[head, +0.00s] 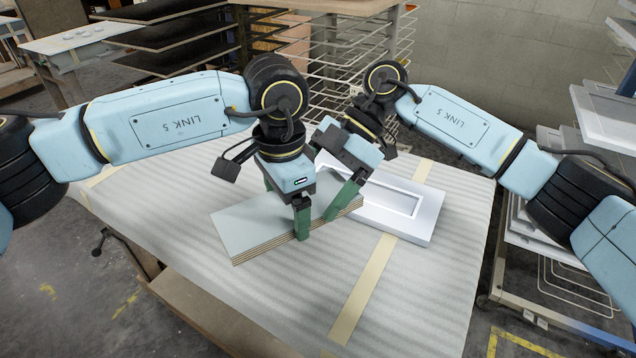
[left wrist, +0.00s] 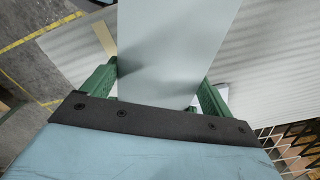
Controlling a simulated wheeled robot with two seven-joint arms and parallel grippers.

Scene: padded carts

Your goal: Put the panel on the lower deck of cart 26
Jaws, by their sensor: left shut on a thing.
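The panel is a flat grey board with a layered plywood edge (head: 240,225), lying level on or just above the padded top. My left gripper (head: 287,208) is shut on it across its width, with one green finger at each long edge. The left wrist view shows the panel (left wrist: 175,45) between these fingers. My right gripper (head: 342,192) is at the panel's right end, one green finger close to its edge; its grasp is partly hidden. The cart has a ribbed padded top (head: 290,290) and a brown lower deck (head: 215,318), partly covered by the top. No cart number is readable.
A white framed door panel (head: 425,227) lies on the padded top just right of the grey panel. Tan tape strips (head: 362,290) cross the padding. A wire rack (head: 330,70) stands behind, and a rack with white panels (head: 605,115) stands at right. The near padding is clear.

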